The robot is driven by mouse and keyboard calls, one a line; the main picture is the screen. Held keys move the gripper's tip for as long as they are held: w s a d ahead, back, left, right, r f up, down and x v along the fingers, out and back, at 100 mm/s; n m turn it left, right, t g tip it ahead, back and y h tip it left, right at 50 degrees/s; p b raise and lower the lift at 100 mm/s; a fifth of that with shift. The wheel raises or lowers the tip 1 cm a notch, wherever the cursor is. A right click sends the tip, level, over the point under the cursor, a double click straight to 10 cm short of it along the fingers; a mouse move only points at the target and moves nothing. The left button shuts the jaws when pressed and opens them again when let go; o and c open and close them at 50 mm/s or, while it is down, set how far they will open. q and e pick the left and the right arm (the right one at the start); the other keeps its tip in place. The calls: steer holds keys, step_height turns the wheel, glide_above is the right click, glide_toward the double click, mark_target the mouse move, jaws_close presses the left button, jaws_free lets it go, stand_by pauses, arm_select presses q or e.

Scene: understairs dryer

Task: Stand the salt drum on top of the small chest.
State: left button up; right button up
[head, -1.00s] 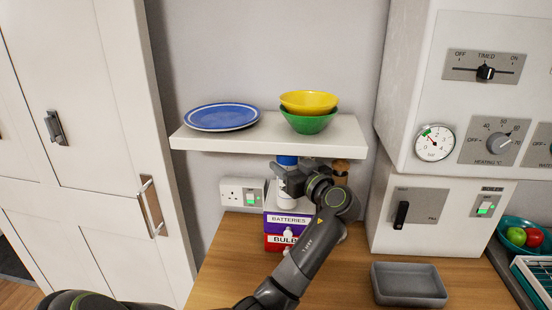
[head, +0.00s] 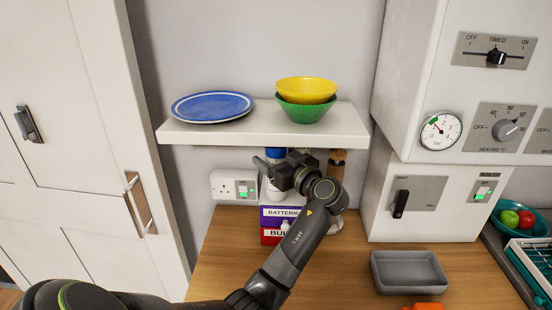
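The salt drum (head: 273,187), a white cylinder with a blue top, is upright under the wall shelf. Its base appears to rest on the small chest (head: 270,237), though my gripper and wrist partly hide it. The chest stands on the wooden counter, with a purple drawer marked BATTERIES above a red one marked BULBS. My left gripper (head: 277,172) is at the drum's upper part. One finger sticks out left of the drum with a slight gap, so the gripper looks open around it. My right gripper is not in view.
The white shelf (head: 230,134) hangs close above, with a blue plate (head: 211,106), a yellow bowl (head: 306,89) and a green bowl (head: 306,111). A wooden-topped item (head: 337,160) stands right of my gripper. A grey tray (head: 408,273) is on the counter. An unclear orange thing (head: 424,306) shows below.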

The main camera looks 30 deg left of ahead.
arm_select(q)
steer(key=shift+d+r, duration=0.1)
steer(key=shift+d, duration=0.05)
steer(key=shift+r+p, duration=0.3)
steer(key=shift+p, duration=0.15)
steer(key=shift+s+d+f+b, duration=0.2)
steer(key=shift+d+f+b, duration=0.35)
steer(key=shift+b, duration=0.2)
steer(key=b+v, duration=0.4)
steer(key=v, duration=0.6)
steer(key=shift+s+d+r+b, duration=0.2)
steer(key=shift+d+r+b, duration=0.15)
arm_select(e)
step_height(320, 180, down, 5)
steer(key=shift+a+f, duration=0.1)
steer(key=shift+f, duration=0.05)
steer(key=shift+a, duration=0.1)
